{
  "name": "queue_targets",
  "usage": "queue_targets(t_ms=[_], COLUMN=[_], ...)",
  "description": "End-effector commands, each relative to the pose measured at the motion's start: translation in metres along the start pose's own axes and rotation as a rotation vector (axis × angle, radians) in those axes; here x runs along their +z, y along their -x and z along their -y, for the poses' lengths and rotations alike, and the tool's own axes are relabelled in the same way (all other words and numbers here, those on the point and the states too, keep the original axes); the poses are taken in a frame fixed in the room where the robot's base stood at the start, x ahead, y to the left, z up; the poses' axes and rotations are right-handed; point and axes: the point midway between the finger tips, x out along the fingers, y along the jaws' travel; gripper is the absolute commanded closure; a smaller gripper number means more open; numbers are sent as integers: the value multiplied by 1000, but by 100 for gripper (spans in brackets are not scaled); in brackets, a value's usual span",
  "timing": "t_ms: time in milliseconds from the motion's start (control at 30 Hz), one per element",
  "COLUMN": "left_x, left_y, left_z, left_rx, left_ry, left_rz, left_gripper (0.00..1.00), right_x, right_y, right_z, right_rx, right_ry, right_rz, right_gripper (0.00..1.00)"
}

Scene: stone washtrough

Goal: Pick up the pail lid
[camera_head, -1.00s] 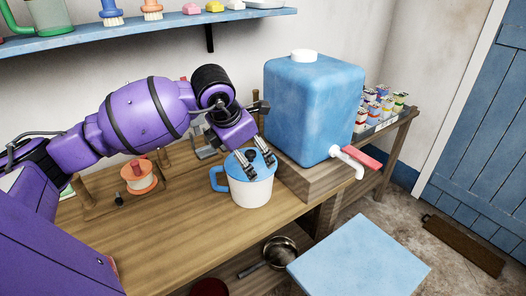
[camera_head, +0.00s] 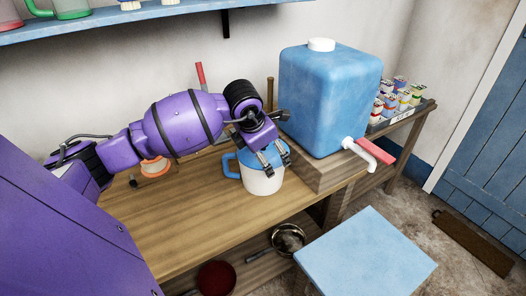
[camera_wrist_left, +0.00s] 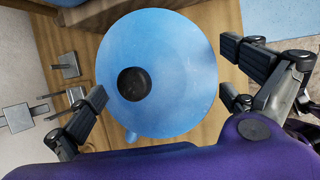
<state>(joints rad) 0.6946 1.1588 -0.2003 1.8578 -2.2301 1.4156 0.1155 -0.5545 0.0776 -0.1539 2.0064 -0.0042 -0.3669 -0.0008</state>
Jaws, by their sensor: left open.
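The pail lid (camera_head: 250,160) is a round blue disc with a black knob (camera_wrist_left: 134,84) at its middle. It sits on the white pail (camera_head: 262,184), which has a blue handle on its left and stands on the wooden bench. My left gripper (camera_head: 277,164) is open over the lid and partly hides it in the head view. In the left wrist view the lid (camera_wrist_left: 180,60) lies between the spread fingers, with the knob nearer the left finger. I cannot tell whether a finger touches the lid. My right gripper is not in view.
A large blue water tank (camera_head: 330,100) with a red-handled tap (camera_head: 370,150) stands just right of the pail on a wooden block. A blue stool (camera_head: 366,252) is in front. Several small tins (camera_head: 400,95) stand behind the tank. A shelf (camera_head: 150,18) runs above.

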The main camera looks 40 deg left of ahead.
Motion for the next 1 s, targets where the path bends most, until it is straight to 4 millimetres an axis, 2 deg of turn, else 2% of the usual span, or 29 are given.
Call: queue_targets(t_ms=[67, 400, 500, 767, 867, 1000], left_x=[0, 0, 0, 0, 4, 12], left_y=[0, 0, 0, 3, 9, 27], left_z=[0, 0, 0, -1, -3, -8], left_rx=[0, 0, 0, 1, 2, 4], left_ry=[0, 0, 0, 0, 0, 0], left_rz=[0, -1, -1, -2, -1, 2], left_gripper=[0, 43, 52, 53, 53, 53], right_x=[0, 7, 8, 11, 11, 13], right_y=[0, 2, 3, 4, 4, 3], right_z=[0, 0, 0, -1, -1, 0], right_rx=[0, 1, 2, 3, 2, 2], right_ry=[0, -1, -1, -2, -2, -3], right_rz=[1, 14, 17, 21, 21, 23], right_gripper=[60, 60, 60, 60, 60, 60])
